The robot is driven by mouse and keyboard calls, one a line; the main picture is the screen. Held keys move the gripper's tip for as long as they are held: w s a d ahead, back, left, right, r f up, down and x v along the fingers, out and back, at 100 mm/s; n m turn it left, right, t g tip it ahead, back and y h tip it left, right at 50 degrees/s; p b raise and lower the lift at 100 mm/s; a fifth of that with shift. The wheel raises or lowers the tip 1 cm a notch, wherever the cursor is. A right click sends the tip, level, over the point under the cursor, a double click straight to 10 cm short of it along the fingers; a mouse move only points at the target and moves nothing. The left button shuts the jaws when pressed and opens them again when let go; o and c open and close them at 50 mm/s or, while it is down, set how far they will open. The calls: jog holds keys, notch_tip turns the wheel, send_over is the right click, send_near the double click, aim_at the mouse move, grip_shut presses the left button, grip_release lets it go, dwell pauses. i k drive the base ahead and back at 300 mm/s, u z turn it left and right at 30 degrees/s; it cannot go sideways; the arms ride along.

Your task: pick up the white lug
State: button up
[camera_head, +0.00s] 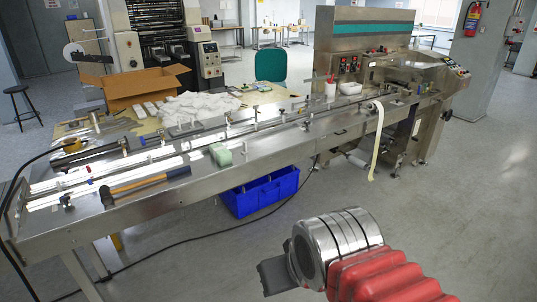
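I cannot single out the white lug with certainty. Several small white pieces (150,108) lie on the table beside the open cardboard box, and they are too small to identify. Small upright fittings (228,120) stand along the rails of the long metal infeed bed (240,160). My gripper (274,276) shows only as a dark grey part at the bottom of the view, beyond my metal wrist and red sleeve. It is well in front of the machine and apart from it. Its fingertips are not clearly visible, so I cannot tell whether it is open or holds anything.
A hammer (146,184) and a pale green block (221,154) lie on the bed. A cardboard box (146,88) and white crumpled cloth (200,105) are behind it. A blue crate (260,192) stands beneath. A pale strip (377,140) hangs down. The right floor is clear.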

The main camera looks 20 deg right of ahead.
aim_at(245, 151)
jog(key=z, duration=0.3)
jog(key=k, duration=0.7)
jog(key=z, duration=0.4)
jog(key=i, duration=1.9)
jog(key=u, duration=0.6)
jog(key=i, duration=0.6)
jog(key=u, duration=0.8)
jog(key=i, duration=0.55)
jog(key=u, duration=0.35)
